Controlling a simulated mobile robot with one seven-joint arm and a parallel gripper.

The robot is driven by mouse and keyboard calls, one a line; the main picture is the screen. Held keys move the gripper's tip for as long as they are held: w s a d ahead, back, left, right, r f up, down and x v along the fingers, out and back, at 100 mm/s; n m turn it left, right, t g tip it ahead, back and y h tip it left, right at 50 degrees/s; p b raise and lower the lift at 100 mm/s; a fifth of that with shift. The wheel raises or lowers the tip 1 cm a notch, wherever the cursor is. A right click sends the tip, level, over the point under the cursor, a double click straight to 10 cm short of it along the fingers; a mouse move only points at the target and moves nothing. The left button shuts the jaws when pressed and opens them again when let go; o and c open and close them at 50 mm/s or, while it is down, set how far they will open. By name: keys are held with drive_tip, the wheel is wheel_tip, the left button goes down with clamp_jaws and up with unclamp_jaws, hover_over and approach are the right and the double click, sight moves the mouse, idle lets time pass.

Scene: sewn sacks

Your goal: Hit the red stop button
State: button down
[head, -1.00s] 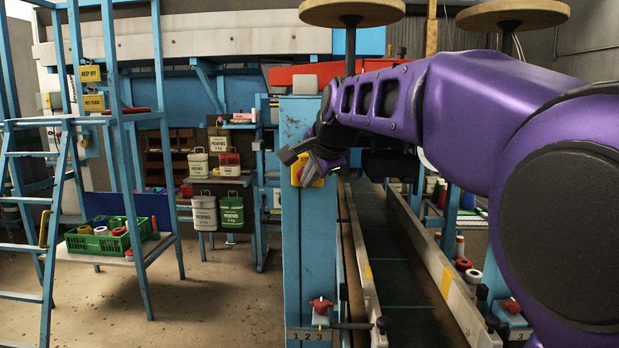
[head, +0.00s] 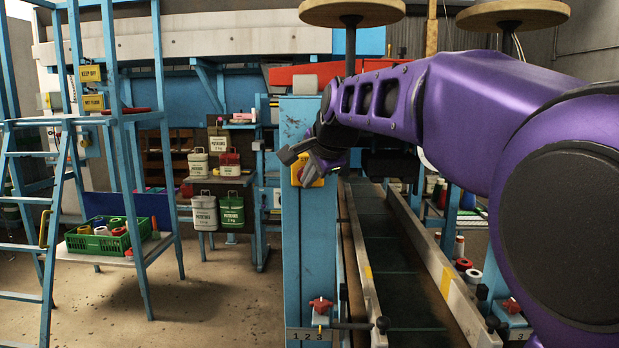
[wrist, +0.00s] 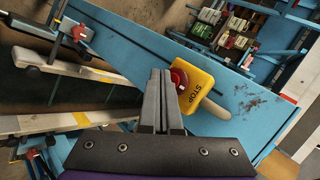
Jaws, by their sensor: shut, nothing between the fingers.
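The red stop button (wrist: 179,80) sits on a yellow box marked STOP (wrist: 202,86) in the wrist view. The box is fixed to a blue post (head: 309,235). In the head view the yellow box (head: 317,183) shows only in part behind my gripper (head: 298,165), and the red button is hidden there. In the wrist view my gripper (wrist: 160,75) is shut and empty. Its fingertips are right beside the red button and overlap its edge in the picture. I cannot tell whether they touch it.
A conveyor belt (head: 395,270) with metal side rails runs right of the post. Red knobs (head: 321,304) sit low on the frame. A blue ladder stand (head: 60,200) and a green crate (head: 95,240) are at left. Open floor lies between.

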drive_tip(key=shift+w, duration=0.15)
drive_tip(key=shift+w+p, duration=0.3)
drive_tip(key=shift+p, duration=0.05)
drive_tip(key=shift+w+p, duration=0.4)
drive_tip(key=shift+w, duration=0.15)
idle(0.7)
drive_tip(key=shift+s, duration=0.15)
drive_tip(key=shift+s+b, duration=0.45)
drive_tip(key=shift+s, duration=0.4)
drive_tip(key=s+b, duration=0.2)
drive_tip(key=s, duration=0.3)
drive_tip(key=shift+a, duration=0.1)
